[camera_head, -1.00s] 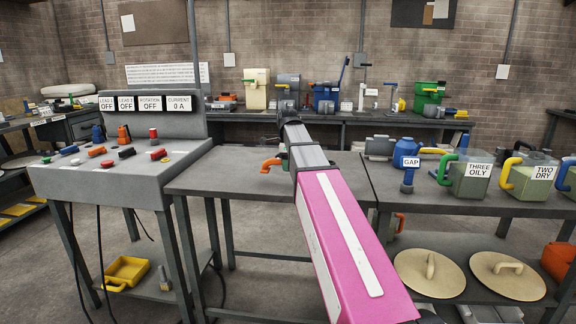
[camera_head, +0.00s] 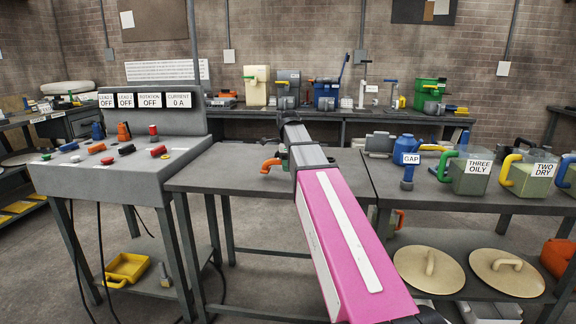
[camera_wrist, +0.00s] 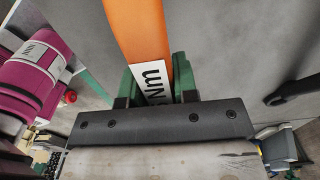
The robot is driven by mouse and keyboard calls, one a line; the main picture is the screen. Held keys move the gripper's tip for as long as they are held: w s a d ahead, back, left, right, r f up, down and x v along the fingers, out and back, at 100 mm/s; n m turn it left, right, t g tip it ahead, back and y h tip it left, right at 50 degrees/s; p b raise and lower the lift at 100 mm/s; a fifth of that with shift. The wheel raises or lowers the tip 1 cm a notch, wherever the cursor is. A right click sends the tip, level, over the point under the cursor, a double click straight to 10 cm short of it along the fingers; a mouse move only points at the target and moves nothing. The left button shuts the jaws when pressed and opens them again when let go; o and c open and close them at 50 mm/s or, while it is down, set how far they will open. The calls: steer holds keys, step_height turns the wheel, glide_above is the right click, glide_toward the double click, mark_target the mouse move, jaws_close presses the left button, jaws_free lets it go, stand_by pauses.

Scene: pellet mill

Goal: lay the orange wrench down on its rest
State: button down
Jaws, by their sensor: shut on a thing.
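The orange wrench (camera_wrist: 137,28) fills the top middle of the wrist view, with a white label marked "Nm" on its shaft. My gripper (camera_wrist: 158,78) has its green fingers shut on the shaft, one on each side of the label. The far end of the wrench runs out of the wrist view. In the head view my arm hides the gripper. A curved orange piece (camera_head: 270,164) shows just left of the arm over the middle table; I cannot tell whether it is part of the wrench. I cannot make out the wrench's rest.
The middle table (camera_head: 215,172) looks mostly bare left of my arm. A control console (camera_head: 105,178) stands to its left. On the right table are a blue "GAP" tool (camera_head: 407,178) and labelled jugs (camera_head: 470,176). A dark hooked rod (camera_wrist: 292,88) is at the wrist view's right.

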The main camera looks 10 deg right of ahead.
steer(key=shift+f, duration=0.1)
steer(key=shift+f, duration=1.15)
stand_by(0.4)
steer(key=shift+c, duration=1.2)
jaws_free()
steer(key=shift+r, duration=0.1)
steer(key=shift+r, duration=4.4)
